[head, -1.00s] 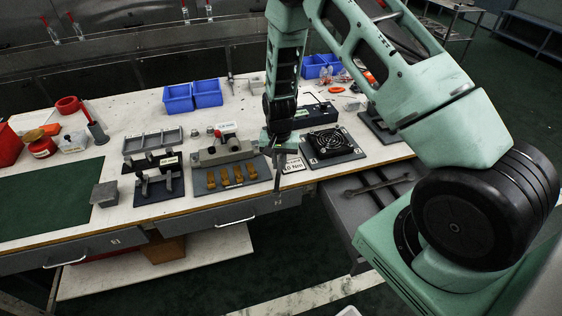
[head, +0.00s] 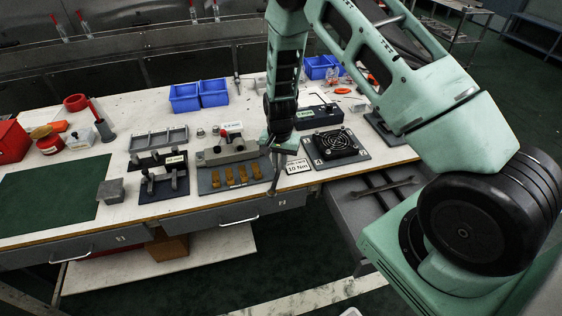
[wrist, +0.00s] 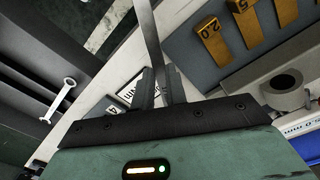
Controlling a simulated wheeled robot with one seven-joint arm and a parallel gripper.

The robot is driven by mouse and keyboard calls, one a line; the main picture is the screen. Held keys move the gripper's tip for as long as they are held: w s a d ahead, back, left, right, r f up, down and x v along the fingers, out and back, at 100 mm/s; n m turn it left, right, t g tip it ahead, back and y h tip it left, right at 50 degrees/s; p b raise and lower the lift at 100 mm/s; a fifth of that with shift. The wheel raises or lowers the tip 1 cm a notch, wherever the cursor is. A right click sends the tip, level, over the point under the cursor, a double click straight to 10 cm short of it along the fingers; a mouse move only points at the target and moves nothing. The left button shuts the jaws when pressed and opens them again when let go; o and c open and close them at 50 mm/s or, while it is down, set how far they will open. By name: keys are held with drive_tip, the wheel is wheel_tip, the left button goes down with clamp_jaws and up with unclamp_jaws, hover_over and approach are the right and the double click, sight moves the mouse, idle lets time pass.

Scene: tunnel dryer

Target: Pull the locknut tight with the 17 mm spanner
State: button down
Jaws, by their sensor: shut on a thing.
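My gripper (head: 281,146) is above the front edge of the workbench, pointing down. It is shut on a narrow grey metal bar, apparently a spanner (head: 275,178), which hangs below the fingers and leans slightly left. In the wrist view the bar (wrist: 152,40) runs up from between the two fingers (wrist: 160,88); its far end is out of frame. I cannot read a size on it. I cannot pick out the locknut.
A 10 Nm sign (head: 297,167) and a fan unit (head: 335,145) are to the right. An open drawer (head: 365,208) holds another spanner (head: 383,187), also in the wrist view (wrist: 58,100). Blue bins (head: 199,96) stand behind.

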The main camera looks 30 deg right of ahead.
drive_tip(key=shift+s+a, duration=0.5)
drive_tip(key=shift+s, duration=0.4)
drive_tip(key=shift+s+a, duration=0.5)
drive_tip(key=shift+s, duration=0.35)
wheel_tip(320, 180, up, 6)
drive_tip(key=p, duration=0.5)
idle(0.4)
drive_tip(key=s+n, duration=0.1)
drive_tip(key=n, duration=0.2)
drive_tip(key=s+n+b, duration=0.1)
drive_tip(key=s+n, duration=0.1)
drive_tip(key=n, duration=0.1)
drive_tip(key=s+r+n+b, duration=0.1)
drive_tip(key=s+n, duration=0.1)
drive_tip(key=n, duration=0.1)
drive_tip(key=shift+s+d, duration=0.2)
drive_tip(key=shift+d, duration=0.1)
